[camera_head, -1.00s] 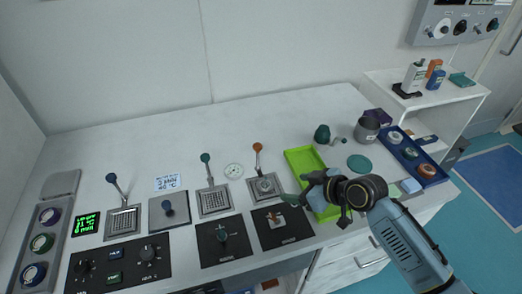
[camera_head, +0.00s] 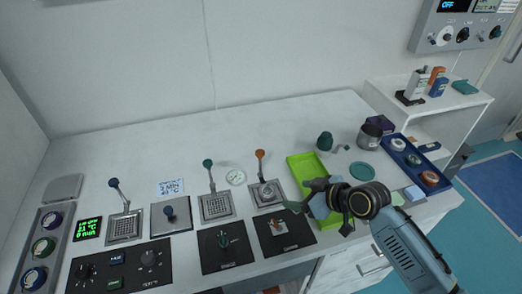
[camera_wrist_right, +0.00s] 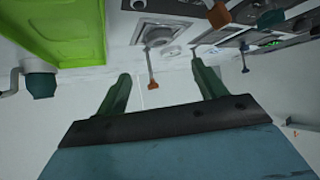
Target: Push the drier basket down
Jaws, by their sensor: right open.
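Three square metal grates with levers are set in the white worktop: one with a blue-knobbed lever (camera_head: 125,227) at the left, one with a teal-knobbed lever (camera_head: 216,206) in the middle, and one with an orange-knobbed lever (camera_head: 267,194) at the right. I cannot tell which one is the drier basket. All three levers stand up. My right gripper (camera_head: 304,197) is open and empty, over the green tray's near end, right of the orange-lever unit. In the right wrist view its green fingers (camera_wrist_right: 162,82) are apart, with the orange lever (camera_wrist_right: 152,72) beyond them.
A lime-green tray (camera_head: 304,168) lies under my right gripper. A green display (camera_head: 88,229), a note (camera_head: 171,187) and black knob panels (camera_head: 226,245) line the left and front. A blue tray (camera_head: 408,154) and grey pot (camera_head: 370,136) stand at the right. The worktop's back is clear.

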